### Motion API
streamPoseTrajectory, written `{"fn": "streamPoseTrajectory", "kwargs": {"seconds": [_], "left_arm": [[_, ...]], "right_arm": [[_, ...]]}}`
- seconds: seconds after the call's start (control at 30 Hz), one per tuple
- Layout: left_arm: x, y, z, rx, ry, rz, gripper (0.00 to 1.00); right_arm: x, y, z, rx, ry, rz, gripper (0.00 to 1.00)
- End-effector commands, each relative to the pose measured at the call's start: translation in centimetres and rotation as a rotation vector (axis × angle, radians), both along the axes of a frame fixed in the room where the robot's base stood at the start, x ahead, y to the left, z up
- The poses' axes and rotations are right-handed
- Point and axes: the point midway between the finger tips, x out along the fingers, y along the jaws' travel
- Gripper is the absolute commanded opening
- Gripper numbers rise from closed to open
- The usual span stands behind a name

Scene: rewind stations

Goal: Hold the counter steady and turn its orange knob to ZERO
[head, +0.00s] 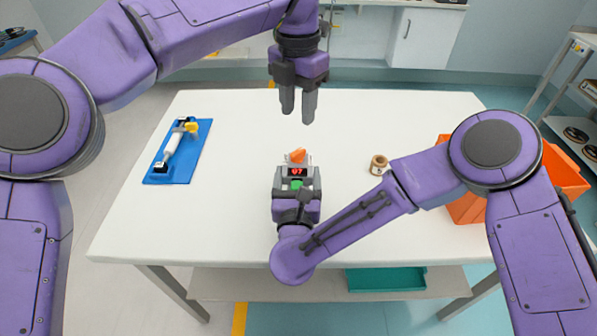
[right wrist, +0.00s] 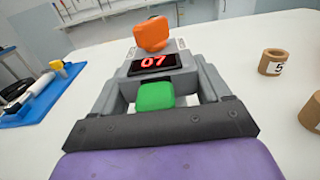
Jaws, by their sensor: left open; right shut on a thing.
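The counter (right wrist: 172,62) is a small grey block on the white table, with a black display reading 07 in red, also seen in the head view (head: 297,172). Its orange knob (right wrist: 152,35) stands at the far end, also visible in the head view (head: 297,156). A green part (right wrist: 155,96) shows at its near end. My right gripper (head: 297,174) is shut on the counter, one finger on each side. My left gripper (head: 298,105) is open and empty above the table, beyond the knob and apart from it.
A blue board (head: 178,153) with a white cylinder and yellow part lies at the left of the table (head: 240,125). A tan ring (head: 378,164) stands right of the counter. An orange crate (head: 465,208) is at the right edge. A teal tray (head: 385,279) sits on the shelf below.

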Motion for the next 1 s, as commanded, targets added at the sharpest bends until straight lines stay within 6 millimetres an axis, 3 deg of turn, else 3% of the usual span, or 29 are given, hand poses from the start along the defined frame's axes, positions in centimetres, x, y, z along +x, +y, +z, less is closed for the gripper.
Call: {"fn": "streamPoseTrajectory", "kwargs": {"seconds": [0.13, 0.23, 0.7, 1.0], "left_arm": [[0.0, 0.0, 1.5, -0.001, -0.001, -0.111, 0.41], [0.0, 0.0, 1.0, 0.000, 0.002, -0.133, 0.41], [0.0, 0.0, -8.9, 0.000, 0.002, -0.130, 0.41], [0.0, 0.0, -10.3, -0.001, 0.000, -0.128, 0.41]], "right_arm": [[0.0, 0.0, 0.0, 0.000, 0.000, 0.000, 0.40], [0.0, 0.0, 0.0, 0.000, 0.000, 0.000, 0.40], [0.0, 0.0, 0.0, 0.000, 0.000, 0.000, 0.40], [0.0, 0.0, 0.0, 0.000, 0.000, 0.000, 0.40]]}}
